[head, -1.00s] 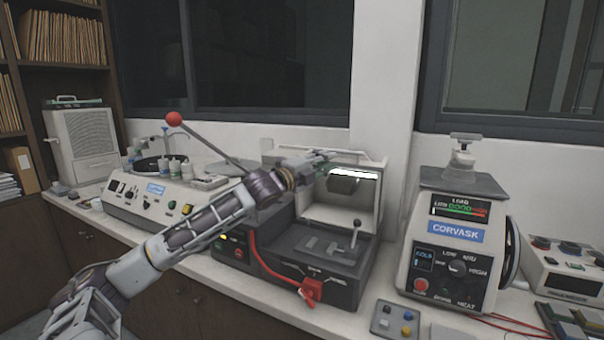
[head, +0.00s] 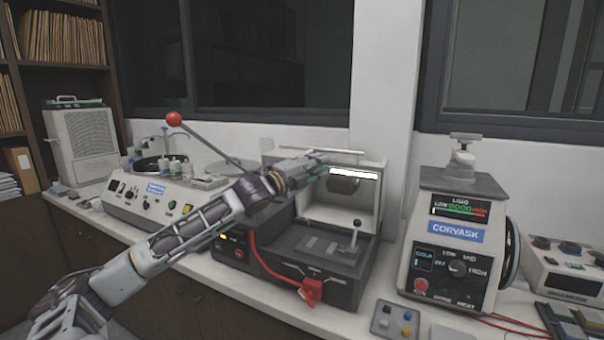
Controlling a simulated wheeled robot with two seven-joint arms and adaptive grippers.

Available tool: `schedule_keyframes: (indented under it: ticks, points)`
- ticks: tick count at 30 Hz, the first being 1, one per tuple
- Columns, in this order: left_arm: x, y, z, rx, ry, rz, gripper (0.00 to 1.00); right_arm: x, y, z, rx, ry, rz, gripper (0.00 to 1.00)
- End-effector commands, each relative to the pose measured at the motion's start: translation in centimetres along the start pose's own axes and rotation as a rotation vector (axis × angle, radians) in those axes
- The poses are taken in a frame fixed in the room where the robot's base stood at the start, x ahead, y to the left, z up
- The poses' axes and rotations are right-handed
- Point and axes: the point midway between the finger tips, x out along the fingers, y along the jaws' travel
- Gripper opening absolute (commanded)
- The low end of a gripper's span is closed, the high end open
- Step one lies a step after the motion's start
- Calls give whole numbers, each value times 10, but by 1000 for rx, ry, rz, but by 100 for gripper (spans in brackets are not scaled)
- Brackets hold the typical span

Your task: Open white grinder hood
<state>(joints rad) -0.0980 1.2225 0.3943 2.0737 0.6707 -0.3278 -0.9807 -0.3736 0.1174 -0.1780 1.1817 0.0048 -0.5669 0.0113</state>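The white grinder hood (head: 376,180) stands raised at the back of a dark grinder base (head: 330,278) in the middle of the bench. Its lit interior shows a dark cylinder under the lamp, and a pale handle bar (head: 325,150) runs along its top edge. My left arm comes in from the lower left, and my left gripper (head: 322,160) is at the hood's upper left, just below the bar. The fingers are small and partly hidden, so I cannot tell whether they are open or touching the hood. My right gripper is out of view.
A red-ball lever (head: 174,119) rises behind my arm above a polisher (head: 150,200). A red cable and red plug (head: 311,291) lie at the grinder's front. The CORVASK press (head: 453,245) stands to the right, with a small button box (head: 394,319) in front.

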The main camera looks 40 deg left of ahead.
Motion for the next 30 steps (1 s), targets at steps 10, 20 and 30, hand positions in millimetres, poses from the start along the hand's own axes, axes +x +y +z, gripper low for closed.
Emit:
schedule_keyframes:
  ticks: [10,20,30]
  points:
    - [-12,1,-1,-2,1,1,21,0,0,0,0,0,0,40]
    - [-23,2,-1,-2,1,2,21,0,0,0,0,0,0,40]
    - [-36,1,0,-1,1,2,21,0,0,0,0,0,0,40]
